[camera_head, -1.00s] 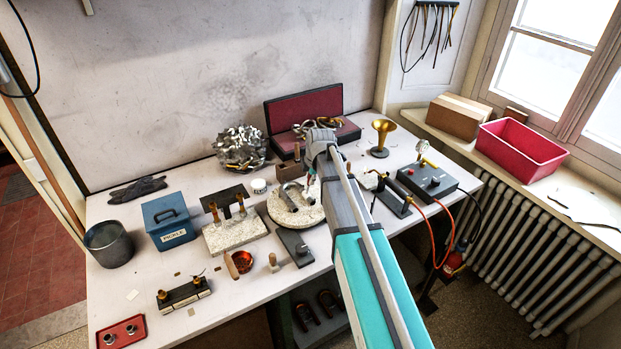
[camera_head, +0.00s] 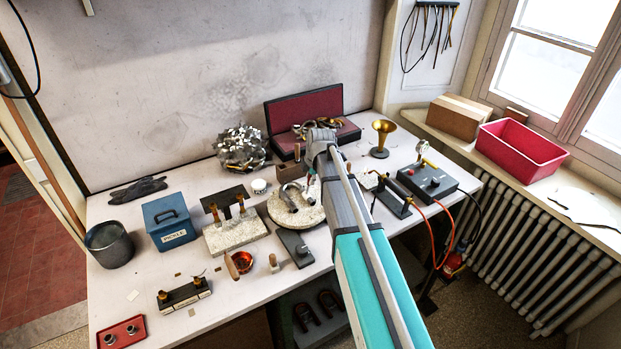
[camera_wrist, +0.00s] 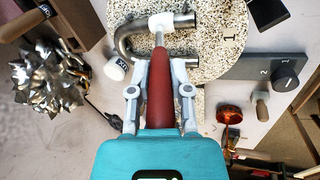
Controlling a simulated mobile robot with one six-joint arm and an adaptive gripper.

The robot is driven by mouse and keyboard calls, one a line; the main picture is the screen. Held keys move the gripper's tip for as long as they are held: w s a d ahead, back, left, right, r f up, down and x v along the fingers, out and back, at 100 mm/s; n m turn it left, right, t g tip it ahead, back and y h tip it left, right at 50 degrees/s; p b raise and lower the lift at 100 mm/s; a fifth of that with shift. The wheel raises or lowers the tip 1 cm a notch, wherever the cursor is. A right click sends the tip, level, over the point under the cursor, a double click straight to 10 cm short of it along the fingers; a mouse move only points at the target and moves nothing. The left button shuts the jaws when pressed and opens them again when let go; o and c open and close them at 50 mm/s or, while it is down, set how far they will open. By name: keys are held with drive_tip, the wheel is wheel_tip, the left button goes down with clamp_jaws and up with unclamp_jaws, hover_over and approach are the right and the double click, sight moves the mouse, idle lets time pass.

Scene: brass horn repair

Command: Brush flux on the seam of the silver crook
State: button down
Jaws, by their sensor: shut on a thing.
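The silver crook (camera_head: 290,197), a U-shaped tube, lies on a round speckled board (camera_head: 279,218). It also shows near the top of the wrist view (camera_wrist: 127,43). My gripper (camera_wrist: 160,70) is shut on the red handle of a brush (camera_wrist: 160,92). In the head view my gripper (camera_head: 312,180) is at the board's right side, and the brush is mostly hidden. The seam is too small to make out. A small white pot (camera_wrist: 115,69) with partly readable lettering stands beside the board.
A grey plate with a knob (camera_head: 296,248) adjoins the board's front. A copper bowl (camera_head: 242,261) stands in front of a speckled block (camera_head: 236,236). Crumpled silvery metal (camera_head: 241,148) and an open red-lined case (camera_head: 308,108) are behind.

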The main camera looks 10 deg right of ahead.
drive_tip(key=shift+r+p, duration=4.25)
drive_tip(key=shift+r, duration=0.15)
drive_tip(key=shift+f, duration=0.1)
